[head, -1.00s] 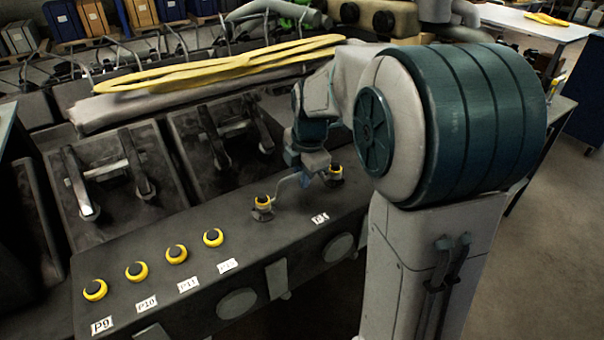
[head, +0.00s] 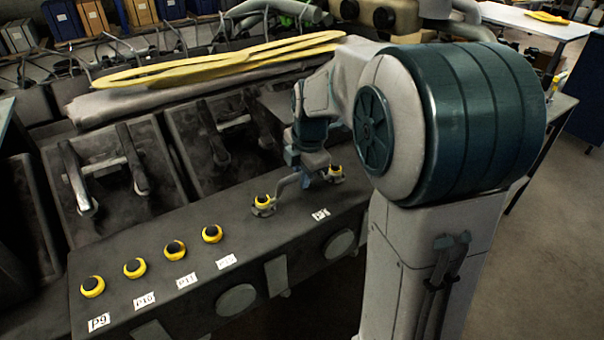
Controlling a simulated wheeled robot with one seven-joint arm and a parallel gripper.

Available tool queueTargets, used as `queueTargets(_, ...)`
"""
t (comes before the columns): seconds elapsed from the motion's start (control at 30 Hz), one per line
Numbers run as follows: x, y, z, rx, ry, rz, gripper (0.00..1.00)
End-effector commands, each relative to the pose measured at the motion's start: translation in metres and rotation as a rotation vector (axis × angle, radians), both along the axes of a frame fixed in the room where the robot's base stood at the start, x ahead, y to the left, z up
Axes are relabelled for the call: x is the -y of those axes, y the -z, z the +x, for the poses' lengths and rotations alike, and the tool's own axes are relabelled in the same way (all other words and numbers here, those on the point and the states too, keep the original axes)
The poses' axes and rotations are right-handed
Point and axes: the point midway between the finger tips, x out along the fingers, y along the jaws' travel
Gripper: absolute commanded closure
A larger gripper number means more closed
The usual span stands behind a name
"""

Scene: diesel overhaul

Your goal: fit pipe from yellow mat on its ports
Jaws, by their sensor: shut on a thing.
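A short grey bent pipe (head: 284,182) is at the right end of the engine's dark ledge. Its left end is at a yellow-ringed port (head: 263,203). Its right part runs behind my gripper (head: 322,178) toward another yellow-ringed port (head: 335,173). My gripper points down over the pipe and is shut on it, between these two ports. The fingertips are small and partly hidden, and I cannot tell whether the pipe ends are fully seated. The yellow mat that the pipe comes from is not clearly identifiable.
Several capped yellow-ringed ports, such as one (head: 174,250), line the ledge to the left above white labels (head: 187,280). Yellow strips (head: 215,66) lie across the engine behind. A white-topped table (head: 535,20) stands at the back right. Open floor (head: 540,250) lies to the right.

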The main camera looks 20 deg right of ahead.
Motion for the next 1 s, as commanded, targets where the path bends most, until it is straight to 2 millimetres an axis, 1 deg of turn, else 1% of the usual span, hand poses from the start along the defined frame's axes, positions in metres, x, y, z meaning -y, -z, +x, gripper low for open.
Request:
queueTargets(0.13,0.000,-0.001,0.000,0.002,0.000,0.001,1.00)
queueTargets(0.17,0.000,-0.001,0.000,0.002,0.000,0.001,0.76)
queueTargets(0.2,0.000,-0.001,0.000,0.001,0.000,0.000,0.65)
queueTargets(0.23,0.000,-0.001,0.000,0.001,0.000,0.000,0.59)
queueTargets(0.5,0.000,0.000,0.000,-0.001,0.000,0.000,0.59)
queueTargets(0.63,0.001,-0.009,-0.001,0.003,0.000,0.000,0.59)
queueTargets(0.77,0.002,-0.031,-0.005,0.006,0.000,0.000,0.59)
queueTargets(1.0,0.005,-0.086,-0.015,0.006,0.000,0.000,0.59)
